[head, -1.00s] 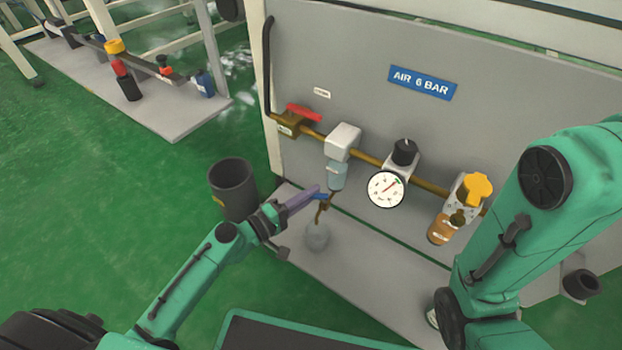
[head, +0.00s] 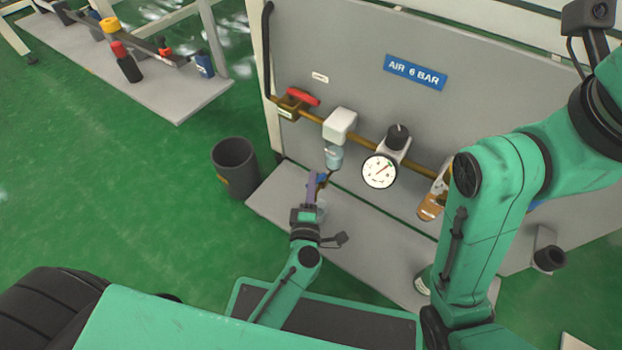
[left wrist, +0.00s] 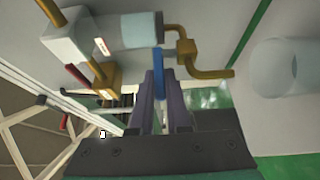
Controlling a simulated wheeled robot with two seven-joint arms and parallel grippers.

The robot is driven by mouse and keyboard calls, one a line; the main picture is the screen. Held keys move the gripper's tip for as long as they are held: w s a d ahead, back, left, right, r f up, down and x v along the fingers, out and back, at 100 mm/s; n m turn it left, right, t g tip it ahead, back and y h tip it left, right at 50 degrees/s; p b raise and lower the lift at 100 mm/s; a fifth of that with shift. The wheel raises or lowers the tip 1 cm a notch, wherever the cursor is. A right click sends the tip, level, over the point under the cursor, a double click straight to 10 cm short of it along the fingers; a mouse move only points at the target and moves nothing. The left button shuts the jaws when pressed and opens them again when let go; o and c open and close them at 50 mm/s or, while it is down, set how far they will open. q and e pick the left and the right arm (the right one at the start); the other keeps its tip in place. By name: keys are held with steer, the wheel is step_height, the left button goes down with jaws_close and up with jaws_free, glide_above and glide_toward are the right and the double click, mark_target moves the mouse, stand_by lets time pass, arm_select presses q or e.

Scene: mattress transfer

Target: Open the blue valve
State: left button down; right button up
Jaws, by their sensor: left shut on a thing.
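The blue valve handle (head: 322,180) sits on a small brass drain below the clear bowl (head: 334,157) of the white filter. My left gripper (head: 317,184) reaches it from the front, with its purple fingers shut on the handle. In the left wrist view, the blue handle (left wrist: 158,70) stands between the two fingertips (left wrist: 160,88), beside the brass elbow (left wrist: 187,52) and its outlet pipe. My right arm crosses the right side of the head view; its gripper is out of frame.
A clear jar (left wrist: 285,68) stands by the outlet, mostly hidden behind my left gripper in the head view. A pressure gauge (head: 379,171) and a red-handled valve (head: 303,97) sit on the brass line. A dark bin (head: 234,167) stands on the floor to the left.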

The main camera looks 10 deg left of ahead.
arm_select(q)
steer(key=shift+n+y, duration=0.3)
steer(key=shift+y, duration=0.2)
steer(key=c, duration=1.2)
jaws_free()
steer(key=shift+o, duration=0.2)
steer(key=shift+s, duration=0.1)
